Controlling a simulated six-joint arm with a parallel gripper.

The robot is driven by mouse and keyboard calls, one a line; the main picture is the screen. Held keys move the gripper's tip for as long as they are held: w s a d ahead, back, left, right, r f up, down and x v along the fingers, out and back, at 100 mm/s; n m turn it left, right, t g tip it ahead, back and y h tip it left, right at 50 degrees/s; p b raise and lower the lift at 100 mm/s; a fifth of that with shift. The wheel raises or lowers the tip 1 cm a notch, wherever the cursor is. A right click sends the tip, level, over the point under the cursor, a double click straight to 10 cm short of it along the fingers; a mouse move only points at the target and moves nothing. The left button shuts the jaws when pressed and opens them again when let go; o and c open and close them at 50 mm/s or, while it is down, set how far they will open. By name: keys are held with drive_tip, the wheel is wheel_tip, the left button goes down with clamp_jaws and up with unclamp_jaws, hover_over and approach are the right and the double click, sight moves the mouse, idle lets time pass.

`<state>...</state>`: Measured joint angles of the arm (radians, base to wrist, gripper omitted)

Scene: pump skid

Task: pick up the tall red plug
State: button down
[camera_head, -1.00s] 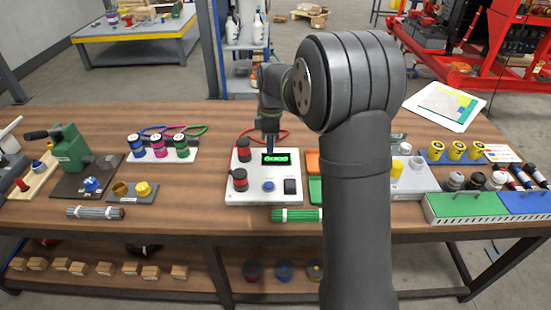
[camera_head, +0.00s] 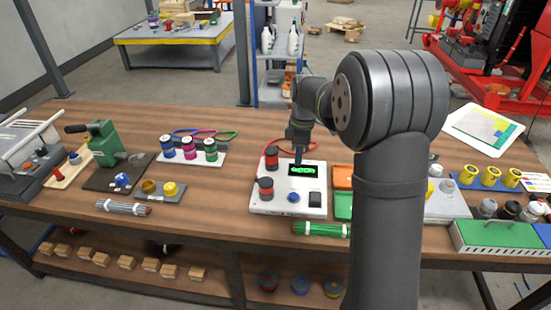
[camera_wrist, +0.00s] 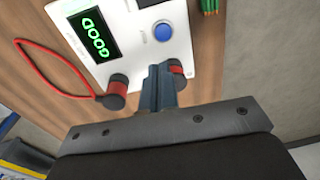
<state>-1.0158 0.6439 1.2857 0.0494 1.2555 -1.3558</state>
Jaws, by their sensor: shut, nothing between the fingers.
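Two red plugs with black ends stand on a white tester. The far plug (camera_head: 272,158) is beside the display, and the near plug (camera_head: 265,188) is at the front left corner; I cannot tell which is the taller. The tester (camera_head: 275,207) has a green display (camera_head: 304,170) reading GOOD and a blue button (camera_head: 293,197). My gripper (camera_head: 298,160) is shut and empty, above the tester by the display. In the wrist view, my gripper (camera_wrist: 158,80) hangs between one plug (camera_wrist: 117,90) and another (camera_wrist: 177,70), which its fingers partly hide. I see no grip on either.
A red cable loop (camera_head: 290,146) lies behind the tester. Orange (camera_head: 342,175) and green trays are close on its right, partly behind my arm. A green bundle (camera_head: 320,229) lies in front. A spool plate (camera_head: 205,160) stands left, with bare wood between.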

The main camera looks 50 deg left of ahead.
idle(0.4)
drive_tip(key=c, duration=0.7)
unclamp_jaws()
wheel_tip(320, 180, up, 6)
drive_tip(key=m, duration=1.1)
hover_over(272, 150)
drive_tip(key=shift+t, duration=0.4)
drive_tip(key=f, duration=1.1)
drive_tip(key=shift+w+a+f, duration=0.2)
drive_tip(key=shift+a+f, duration=0.2)
drive_tip(key=shift+s+d+f, duration=0.15)
drive_tip(key=shift+d+f, duration=0.05)
drive_tip(key=shift+f, duration=1.15)
drive_tip(key=shift+s+d+f, duration=0.1)
drive_tip(key=shift+d+f, duration=0.05)
drive_tip(key=shift+f, duration=1.2)
